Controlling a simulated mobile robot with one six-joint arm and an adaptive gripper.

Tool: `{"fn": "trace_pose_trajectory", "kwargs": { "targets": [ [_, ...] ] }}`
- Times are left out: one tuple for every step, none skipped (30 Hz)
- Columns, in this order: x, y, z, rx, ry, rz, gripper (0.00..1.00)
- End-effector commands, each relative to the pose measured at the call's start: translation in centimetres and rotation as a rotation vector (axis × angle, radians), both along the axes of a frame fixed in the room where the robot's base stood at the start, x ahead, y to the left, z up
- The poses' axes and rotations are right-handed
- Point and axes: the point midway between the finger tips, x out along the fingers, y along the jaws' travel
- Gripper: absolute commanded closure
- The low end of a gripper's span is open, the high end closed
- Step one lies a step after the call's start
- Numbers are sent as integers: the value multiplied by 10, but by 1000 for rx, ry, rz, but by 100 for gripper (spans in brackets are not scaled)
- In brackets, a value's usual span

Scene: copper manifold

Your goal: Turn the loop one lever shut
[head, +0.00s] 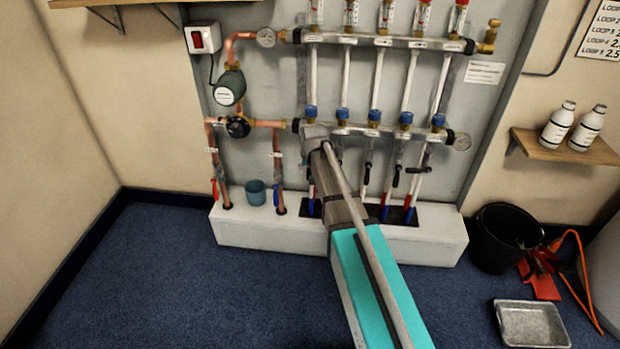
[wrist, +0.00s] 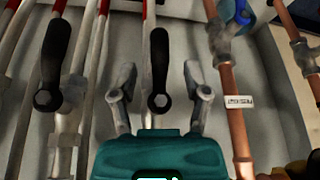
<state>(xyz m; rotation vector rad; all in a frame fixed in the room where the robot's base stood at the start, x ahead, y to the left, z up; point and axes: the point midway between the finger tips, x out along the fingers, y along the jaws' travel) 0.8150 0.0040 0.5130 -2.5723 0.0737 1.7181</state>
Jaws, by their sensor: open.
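In the wrist view my gripper (wrist: 160,78) is open, with one finger on each side of a black lever (wrist: 159,62). This lever is the one nearest the copper pipe, apparently loop one's. Its handle runs roughly along its pipe, with the pivot nut at the near end. Gaps show between the lever and both fingers. A second black lever (wrist: 53,62) lies to the left, also roughly along its pipe. In the head view my arm hides the first lever and my fingers. The lower manifold bar (head: 375,131) with blue caps shows beyond my arm.
Copper pipe (wrist: 231,100) runs close to the right finger in the wrist view. In the head view, other black valve levers (head: 418,170) stand right of my arm. A blue cup (head: 256,192) sits on the white plinth (head: 270,232). A black bucket (head: 505,240) stands at right.

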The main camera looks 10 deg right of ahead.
Motion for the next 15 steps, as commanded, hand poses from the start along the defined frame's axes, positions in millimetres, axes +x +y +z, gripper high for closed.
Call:
{"fn": "trace_pose_trajectory", "kwargs": {
  "targets": [
    [3,0,-8,0,0,0,39],
    [3,0,-10,0,0,0,39],
    [5,0,-13,0,0,0,39],
    [5,0,-15,0,0,0,39],
    [6,0,-17,0,0,0,39],
    [7,-1,-20,0,0,0,39],
    [8,-1,-22,0,0,0,39],
    [9,-1,-24,0,0,0,39],
    [10,-1,-26,0,0,0,39],
    [11,-1,-27,0,0,0,39],
    [11,-1,-28,0,0,0,39],
    [12,-1,-30,0,0,0,39],
    [12,-1,-31,0,0,0,39],
    [13,-1,-31,0,0,0,39],
    [13,-1,-32,0,0,0,39]
  ]
}}
